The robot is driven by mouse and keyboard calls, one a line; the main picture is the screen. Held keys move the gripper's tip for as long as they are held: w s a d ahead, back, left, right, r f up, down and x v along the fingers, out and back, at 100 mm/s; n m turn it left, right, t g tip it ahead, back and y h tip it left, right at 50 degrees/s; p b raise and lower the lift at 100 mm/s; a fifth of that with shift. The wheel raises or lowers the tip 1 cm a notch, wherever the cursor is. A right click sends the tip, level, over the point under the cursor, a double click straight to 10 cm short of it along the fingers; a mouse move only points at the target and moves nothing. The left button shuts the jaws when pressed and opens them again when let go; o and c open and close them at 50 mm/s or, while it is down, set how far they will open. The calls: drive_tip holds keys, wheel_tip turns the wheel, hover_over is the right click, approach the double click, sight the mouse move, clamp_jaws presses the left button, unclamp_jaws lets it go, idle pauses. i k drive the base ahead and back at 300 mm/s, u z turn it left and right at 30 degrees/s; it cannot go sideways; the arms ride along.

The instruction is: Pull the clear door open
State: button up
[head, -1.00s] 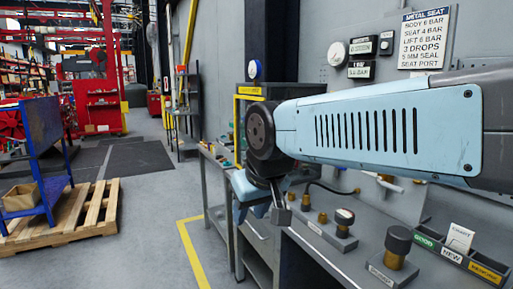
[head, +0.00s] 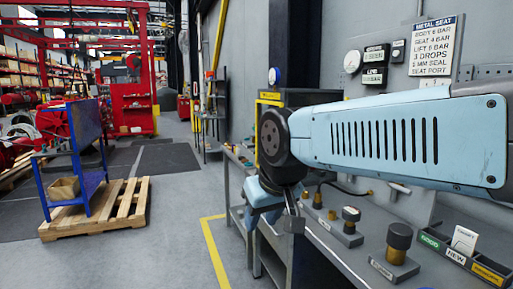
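A dark box with a yellow frame (head: 258,133) stands at the far end of the grey workbench, mostly hidden behind my arm. It may carry the clear door, but I cannot make out a clear panel or a handle. My gripper (head: 293,222) hangs below the blue wrist, over the near side of the bench and in front of the box in the picture.
The bench top (head: 345,262) bears brass-and-black fittings (head: 398,243) and a labelled tray (head: 460,255). A wall sign (head: 435,45) hangs above. A blue rack (head: 85,150) stands on a wooden pallet (head: 110,212) at left. The grey floor (head: 180,210) between is free.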

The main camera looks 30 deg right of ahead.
sight(281, 104)
drive_tip(key=u, duration=0.05)
drive_tip(key=i, duration=0.9)
drive_tip(key=z, duration=0.1)
